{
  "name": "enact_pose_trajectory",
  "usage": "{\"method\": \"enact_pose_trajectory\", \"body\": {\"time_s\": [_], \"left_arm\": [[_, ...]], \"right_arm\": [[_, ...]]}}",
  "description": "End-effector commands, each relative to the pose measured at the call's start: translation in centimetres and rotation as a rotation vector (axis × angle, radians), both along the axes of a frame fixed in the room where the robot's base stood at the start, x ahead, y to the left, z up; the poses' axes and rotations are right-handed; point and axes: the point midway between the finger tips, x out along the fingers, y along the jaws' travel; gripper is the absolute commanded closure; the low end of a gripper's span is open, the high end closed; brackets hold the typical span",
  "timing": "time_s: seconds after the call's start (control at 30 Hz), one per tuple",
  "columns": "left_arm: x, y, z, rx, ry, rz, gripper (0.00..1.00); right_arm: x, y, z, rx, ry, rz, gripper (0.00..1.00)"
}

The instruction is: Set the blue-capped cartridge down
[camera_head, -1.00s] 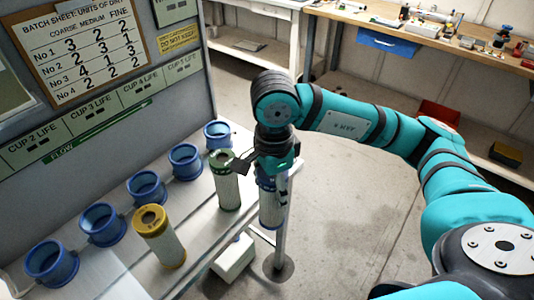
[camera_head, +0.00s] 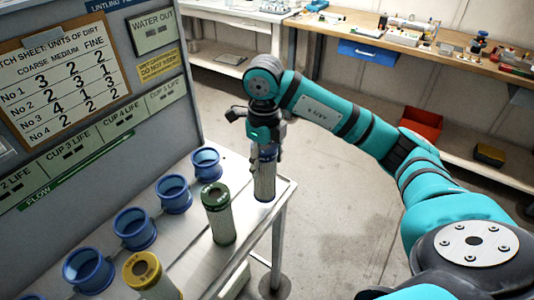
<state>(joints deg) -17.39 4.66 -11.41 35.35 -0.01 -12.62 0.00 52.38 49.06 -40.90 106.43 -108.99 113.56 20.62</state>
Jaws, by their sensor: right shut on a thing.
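The blue-capped cartridge (camera_head: 264,181) is upright, with a pale mesh body. My right gripper (camera_head: 265,148) is shut on its top and covers part of the blue cap. The cartridge's lower end is at the right end of the bench (camera_head: 252,213), near its corner. I cannot tell whether it touches the surface or hangs just above it. The green-capped cartridge (camera_head: 219,216) stands on the bench to the left and nearer. The yellow-capped cartridge (camera_head: 150,274) stands nearer still, cut off by the lower edge. My left gripper is not in view.
A row of blue cups (camera_head: 173,195) runs along the bench below the grey panel (camera_head: 160,90) with its labels and batch sheet (camera_head: 66,76). A workbench (camera_head: 380,37) with small items stands at the back, with a red bin (camera_head: 423,124) below. Floor right of the bench is clear.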

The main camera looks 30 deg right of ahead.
Motion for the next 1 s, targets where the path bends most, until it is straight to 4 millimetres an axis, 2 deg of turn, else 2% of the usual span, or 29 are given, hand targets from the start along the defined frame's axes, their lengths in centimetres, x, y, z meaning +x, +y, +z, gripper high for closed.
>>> {"method": "enact_pose_trajectory", "body": {"time_s": [0.03,0.1,0.3,0.43,0.67,1.0], "left_arm": [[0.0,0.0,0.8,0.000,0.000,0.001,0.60],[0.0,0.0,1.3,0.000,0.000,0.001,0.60],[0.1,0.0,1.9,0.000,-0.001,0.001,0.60],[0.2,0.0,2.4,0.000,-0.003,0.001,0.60],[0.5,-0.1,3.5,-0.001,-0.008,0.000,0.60],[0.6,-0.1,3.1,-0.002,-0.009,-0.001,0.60]], "right_arm": [[1.1,-1.0,0.3,0.000,0.001,-0.006,0.78],[2.3,-2.0,0.2,0.001,0.001,-0.005,0.78],[4.5,-3.8,-0.4,0.001,-0.001,0.000,0.78],[4.8,-4.0,-1.0,-0.001,0.002,0.002,0.78],[4.7,-4.0,-3.8,0.000,0.000,0.003,0.78],[4.8,-4.0,-4.3,0.000,-0.002,0.003,0.78]]}}
